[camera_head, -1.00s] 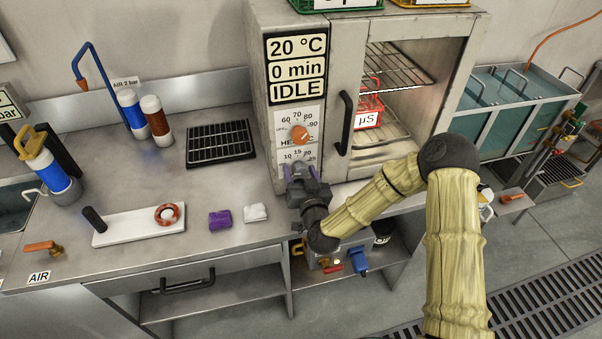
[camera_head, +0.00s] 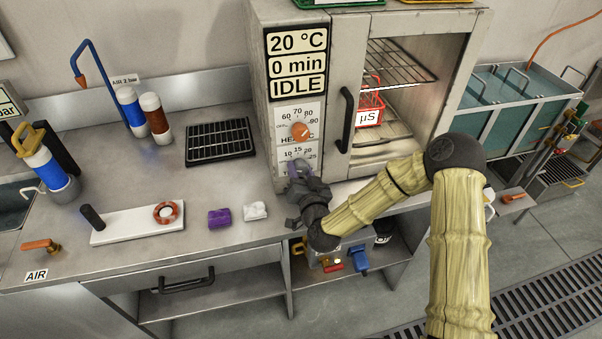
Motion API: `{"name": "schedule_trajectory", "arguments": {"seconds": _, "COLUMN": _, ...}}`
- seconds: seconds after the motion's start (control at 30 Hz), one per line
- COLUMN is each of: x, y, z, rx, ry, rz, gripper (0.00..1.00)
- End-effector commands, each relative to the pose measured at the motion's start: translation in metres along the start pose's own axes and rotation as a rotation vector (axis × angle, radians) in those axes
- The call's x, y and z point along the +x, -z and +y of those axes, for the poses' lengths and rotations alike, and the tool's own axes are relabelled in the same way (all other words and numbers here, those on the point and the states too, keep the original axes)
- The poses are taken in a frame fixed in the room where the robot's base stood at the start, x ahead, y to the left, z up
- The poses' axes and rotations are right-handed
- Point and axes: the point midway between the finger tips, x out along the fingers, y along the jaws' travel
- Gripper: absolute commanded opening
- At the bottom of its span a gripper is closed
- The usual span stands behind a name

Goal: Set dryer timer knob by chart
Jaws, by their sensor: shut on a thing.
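The dryer (camera_head: 262,15) stands on the bench with its display (camera_head: 297,65) reading 20 °C, 0 min and IDLE. Below the display is the orange heat knob (camera_head: 299,131) on a white dial with temperature numbers. The timer dial (camera_head: 297,153) is under it; numbers 10, 15, 20 and 25 show at its top. My gripper (camera_head: 300,172) is at this lower dial, shut on the timer knob, which it mostly hides. The knob's pointer cannot be made out. No chart can be made out in this view.
The dryer's chamber is open to view, with wire racks and a red basket (camera_head: 370,110) marked µS. A black grid mat (camera_head: 219,140), a purple block (camera_head: 219,218) and a white cloth (camera_head: 255,211) lie on the bench left of my arm. Water tanks (camera_head: 520,100) stand at right.

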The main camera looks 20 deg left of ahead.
Motion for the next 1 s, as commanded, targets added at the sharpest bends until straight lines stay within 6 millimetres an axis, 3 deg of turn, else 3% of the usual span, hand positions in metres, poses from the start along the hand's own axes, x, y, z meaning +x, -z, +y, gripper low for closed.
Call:
{"name": "schedule_trajectory", "arguments": {"seconds": 0.5, "x": -0.0002, "y": -0.0003, "z": 0.0005, "rx": 0.381, "ry": -0.003, "rz": 0.002, "gripper": 0.14}}
{"name": "schedule_trajectory", "arguments": {"seconds": 1.0, "x": -0.0003, "y": 0.0004, "z": -0.0002, "rx": 0.470, "ry": -0.003, "rz": 0.001, "gripper": 0.14}}
